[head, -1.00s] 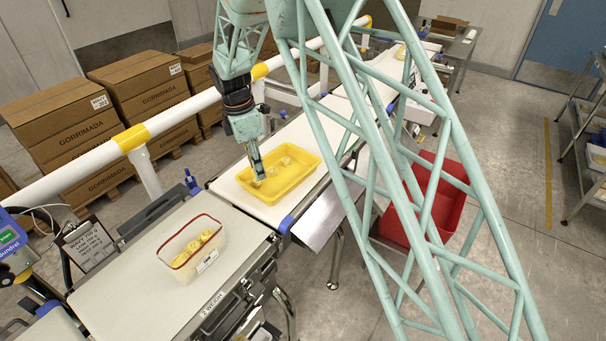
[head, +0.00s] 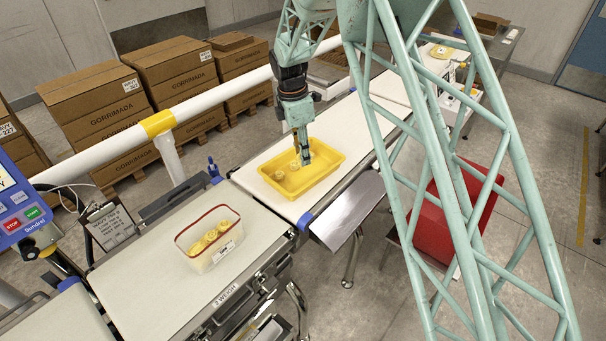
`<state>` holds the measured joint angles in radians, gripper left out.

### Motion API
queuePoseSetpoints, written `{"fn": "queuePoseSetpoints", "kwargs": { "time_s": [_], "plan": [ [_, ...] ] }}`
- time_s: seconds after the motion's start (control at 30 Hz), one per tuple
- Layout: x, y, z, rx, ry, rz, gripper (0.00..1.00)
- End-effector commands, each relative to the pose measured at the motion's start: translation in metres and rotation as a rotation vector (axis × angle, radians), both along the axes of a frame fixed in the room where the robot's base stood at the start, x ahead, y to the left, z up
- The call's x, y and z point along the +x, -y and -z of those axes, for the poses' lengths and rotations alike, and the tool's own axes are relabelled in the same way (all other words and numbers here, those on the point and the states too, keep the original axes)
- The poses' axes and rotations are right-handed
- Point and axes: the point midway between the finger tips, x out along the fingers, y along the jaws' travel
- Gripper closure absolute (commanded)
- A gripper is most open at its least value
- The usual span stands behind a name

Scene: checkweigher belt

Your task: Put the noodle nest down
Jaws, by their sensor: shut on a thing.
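My gripper (head: 305,161) points down inside the shallow yellow tray (head: 333,172), near its middle. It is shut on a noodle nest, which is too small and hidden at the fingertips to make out. Pale yellow noodle nests (head: 279,175) lie in the tray just left of the fingers. I cannot tell whether the held nest touches the tray floor. A clear tub with a red rim (head: 187,250) stands on the weighing belt (head: 150,290), front left of the tray, with several nests inside.
The tray stands on the belt section (head: 262,198) behind the weighing section. A white rail (head: 210,110) runs along the far side. A red bin (head: 440,210) is on the right, partly behind my arm's lattice. A control panel (head: 22,200) stands at left.

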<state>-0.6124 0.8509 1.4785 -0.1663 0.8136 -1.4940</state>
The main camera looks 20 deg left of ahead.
Motion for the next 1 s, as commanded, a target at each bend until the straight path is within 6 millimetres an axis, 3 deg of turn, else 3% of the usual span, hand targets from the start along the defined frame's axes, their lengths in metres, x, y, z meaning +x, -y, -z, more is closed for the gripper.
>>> {"fn": "queuePoseSetpoints", "kwargs": {
  "time_s": [0.5,1.0],
  "plan": [
    [0.0,0.0,0.056,-0.001,-0.001,0.0,0.81],
    [0.0,0.0,0.063,-0.001,-0.002,0.0,0.81]
  ]
}}
